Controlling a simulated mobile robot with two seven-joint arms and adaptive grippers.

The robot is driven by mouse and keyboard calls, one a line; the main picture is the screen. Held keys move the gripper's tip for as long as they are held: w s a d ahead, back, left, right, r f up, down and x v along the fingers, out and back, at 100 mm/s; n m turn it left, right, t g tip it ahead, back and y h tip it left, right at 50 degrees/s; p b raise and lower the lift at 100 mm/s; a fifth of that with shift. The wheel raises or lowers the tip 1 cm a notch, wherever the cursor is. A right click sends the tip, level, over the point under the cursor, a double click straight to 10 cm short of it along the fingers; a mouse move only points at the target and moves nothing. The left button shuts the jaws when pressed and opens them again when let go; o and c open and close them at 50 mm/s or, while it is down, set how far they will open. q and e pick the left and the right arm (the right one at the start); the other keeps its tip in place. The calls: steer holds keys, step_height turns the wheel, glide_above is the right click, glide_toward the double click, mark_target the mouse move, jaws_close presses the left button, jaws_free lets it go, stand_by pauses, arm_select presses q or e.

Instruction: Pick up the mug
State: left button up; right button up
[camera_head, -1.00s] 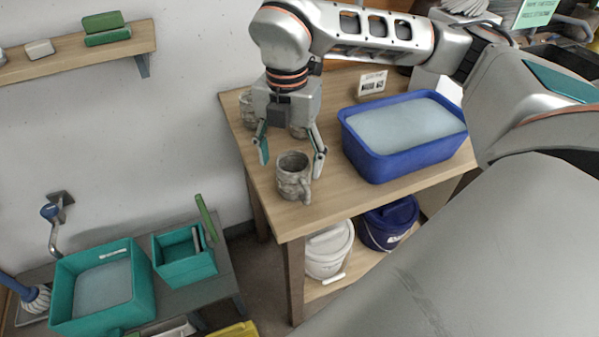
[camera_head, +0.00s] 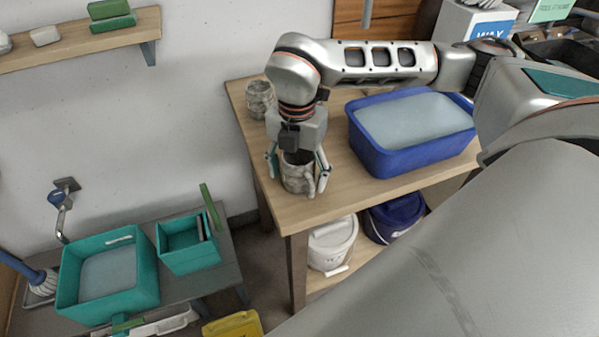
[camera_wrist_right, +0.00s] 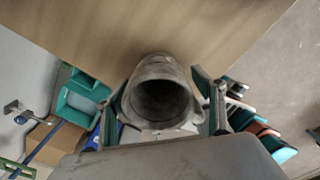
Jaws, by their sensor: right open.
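The mug (camera_head: 297,176) is grey-brown and mottled. It stands upright on the wooden table near its front left corner. My right gripper (camera_head: 298,180) is open above and around it, with one finger on each side. In the right wrist view the mug (camera_wrist_right: 159,92) shows its dark open mouth between the two fingers of the gripper (camera_wrist_right: 160,105). I cannot tell whether either finger touches it. The mug's upper rim is partly hidden by the gripper in the head view. My left gripper is not in view.
A blue tub (camera_head: 378,160) of pale liquid stands right of the mug on the table (camera_head: 340,203). A second mottled vessel (camera_head: 260,98) stands behind at the left. White (camera_head: 331,243) and blue (camera_head: 392,218) buckets sit on the shelf below. Teal tubs (camera_head: 150,262) stand at lower left.

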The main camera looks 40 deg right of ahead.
steer(key=c, duration=1.4)
steer(key=shift+c, duration=0.2)
steer(key=shift+r, duration=0.15)
